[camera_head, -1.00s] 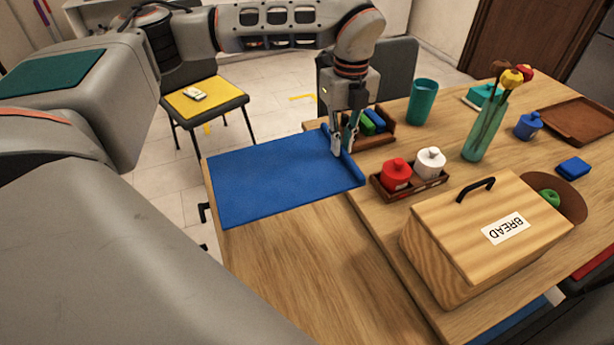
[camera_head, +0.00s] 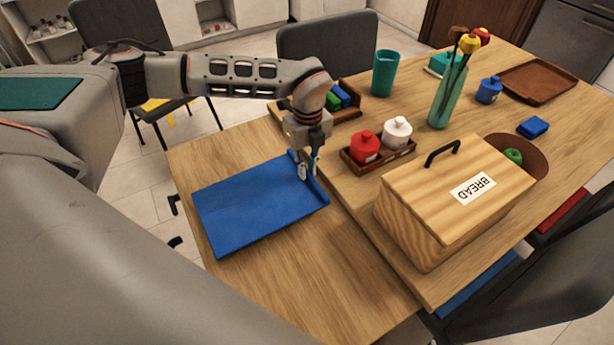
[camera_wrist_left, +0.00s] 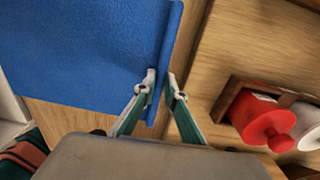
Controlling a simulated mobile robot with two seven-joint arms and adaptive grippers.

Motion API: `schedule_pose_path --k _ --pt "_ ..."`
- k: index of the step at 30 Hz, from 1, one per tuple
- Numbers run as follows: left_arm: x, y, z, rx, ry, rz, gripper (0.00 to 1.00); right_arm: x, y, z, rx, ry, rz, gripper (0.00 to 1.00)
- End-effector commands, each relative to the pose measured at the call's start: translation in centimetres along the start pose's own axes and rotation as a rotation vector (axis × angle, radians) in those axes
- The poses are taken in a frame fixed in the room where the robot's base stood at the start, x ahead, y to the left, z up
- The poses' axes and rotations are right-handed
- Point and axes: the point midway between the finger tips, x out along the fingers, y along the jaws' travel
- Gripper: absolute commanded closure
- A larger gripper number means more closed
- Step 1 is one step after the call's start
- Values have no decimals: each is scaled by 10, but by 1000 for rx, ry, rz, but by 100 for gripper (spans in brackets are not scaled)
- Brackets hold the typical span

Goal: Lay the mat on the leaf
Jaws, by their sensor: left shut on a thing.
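The blue mat (camera_head: 255,212) is spread flat over the wooden table leaf (camera_head: 300,285), with its right edge turned up. I cannot tell whether its whole underside touches the leaf. Its near left corner is close to the leaf's outer edge. My left gripper (camera_head: 308,168) is shut on the mat's raised right edge, near the seam with the main tabletop. In the left wrist view the fingers (camera_wrist_left: 163,88) pinch that edge of the mat (camera_wrist_left: 80,50). My right gripper is not in view.
A rack with a red jar (camera_head: 364,146) and white jar (camera_head: 397,131) stands right of my left gripper. The bread box (camera_head: 450,215) is further right. A holder with coloured blocks (camera_head: 340,98) is behind the gripper. The leaf is bare behind and in front of the mat.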

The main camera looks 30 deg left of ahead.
Motion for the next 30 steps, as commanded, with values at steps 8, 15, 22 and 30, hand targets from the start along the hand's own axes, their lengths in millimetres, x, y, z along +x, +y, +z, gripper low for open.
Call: schedule_pose_path --k 8,15,22,30 --pt "35 0 0 0 0 1 100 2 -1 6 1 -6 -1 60" --pt "35 0 0 0 0 1 100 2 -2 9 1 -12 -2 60" --pt "36 0 0 1 0 1 73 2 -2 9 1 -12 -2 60" --pt "33 0 0 0 0 1 73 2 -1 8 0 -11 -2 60"
